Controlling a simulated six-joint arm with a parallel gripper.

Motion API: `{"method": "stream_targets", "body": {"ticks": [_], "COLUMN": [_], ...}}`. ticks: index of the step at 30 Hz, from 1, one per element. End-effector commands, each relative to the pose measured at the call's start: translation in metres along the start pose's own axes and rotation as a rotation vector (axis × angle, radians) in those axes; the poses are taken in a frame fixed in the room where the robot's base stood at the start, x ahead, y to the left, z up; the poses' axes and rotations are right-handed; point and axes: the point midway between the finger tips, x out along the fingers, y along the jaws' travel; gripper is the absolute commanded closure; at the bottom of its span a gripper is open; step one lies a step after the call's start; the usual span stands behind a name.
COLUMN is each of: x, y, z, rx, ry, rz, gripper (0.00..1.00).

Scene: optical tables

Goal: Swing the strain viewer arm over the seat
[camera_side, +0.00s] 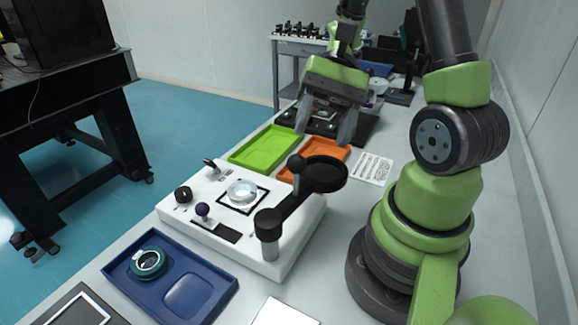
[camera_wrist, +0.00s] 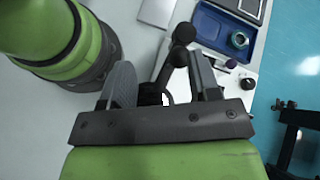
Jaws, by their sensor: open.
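The strain viewer arm (camera_side: 292,207) is black, with a round ring head (camera_side: 324,173) and an upright knob (camera_side: 296,163). It pivots on a post at the front right corner of the white viewer base (camera_side: 290,262). Its head hangs off the right side of the base, away from the seat. The seat (camera_side: 243,193) is a black-framed square with a clear round piece on it. My gripper (camera_side: 325,122) is open and empty, above and behind the ring head. In the wrist view the viewer arm (camera_wrist: 167,70) shows between my fingers (camera_wrist: 162,82), partly hidden by the gripper.
A green tray (camera_side: 264,148) and an orange tray (camera_side: 322,157) lie behind the base. A blue tray (camera_side: 215,269) with a dark green ring piece (camera_side: 149,262) is in front. A printed sheet (camera_side: 371,168) lies to the right. A small purple knob (camera_side: 202,209) and black dial (camera_side: 183,194) stand on the base.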

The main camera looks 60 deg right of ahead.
Motion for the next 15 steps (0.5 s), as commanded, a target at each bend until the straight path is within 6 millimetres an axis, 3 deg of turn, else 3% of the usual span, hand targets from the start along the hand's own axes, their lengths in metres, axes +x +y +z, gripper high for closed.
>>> {"method": "stream_targets", "body": {"ticks": [6,15], "x": [-0.001,-0.001], "y": [0.015,0.022], "z": [-0.035,-0.054], "rx": [0.202,0.289], "ry": [-0.325,-0.485], "rz": [-0.32,-0.54], "gripper": [0.44,0.44]}}
